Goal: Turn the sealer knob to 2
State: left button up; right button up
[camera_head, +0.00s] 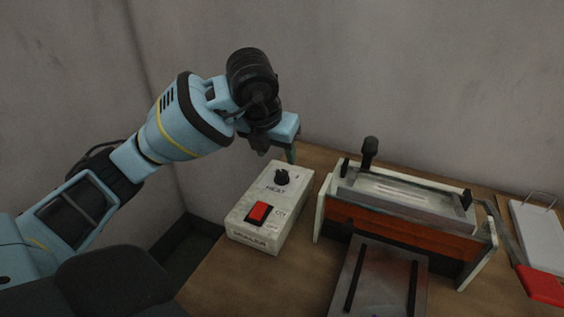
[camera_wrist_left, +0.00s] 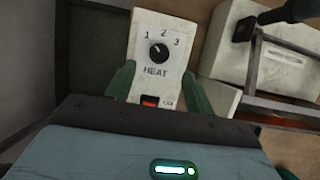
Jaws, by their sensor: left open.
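The sealer control box (camera_head: 262,228) is a white box at the left of the table, with a black knob (camera_head: 282,177) and a red rocker switch (camera_head: 257,212) on top. In the left wrist view the knob (camera_wrist_left: 159,53) sits on a white label marked 1, 2, 3 and HEAT; its pointer seems turned up-left, toward 1. My left gripper (camera_head: 277,152) is above the far end of the box, apart from the knob. Its green fingers (camera_wrist_left: 158,69) are open and empty, one on each side of the box in the wrist view. My right gripper is not in view.
The sealer (camera_head: 400,235), with a metal top and a black upright handle (camera_head: 369,152), stands right of the box. A dark plate (camera_head: 382,280) with two black strips lies in front of it. A red-handled tool (camera_head: 541,287) and a white board (camera_head: 540,235) lie far right. Walls stand behind.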

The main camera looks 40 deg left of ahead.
aim_at(282, 173)
pick_arm(q)
jog(key=shift+s+d+f, duration=0.1)
jog(key=shift+s, duration=0.05)
jog(key=shift+f, duration=0.35)
jog(key=x, duration=0.7)
jog(key=shift+r, duration=0.1)
jog(key=c, duration=1)
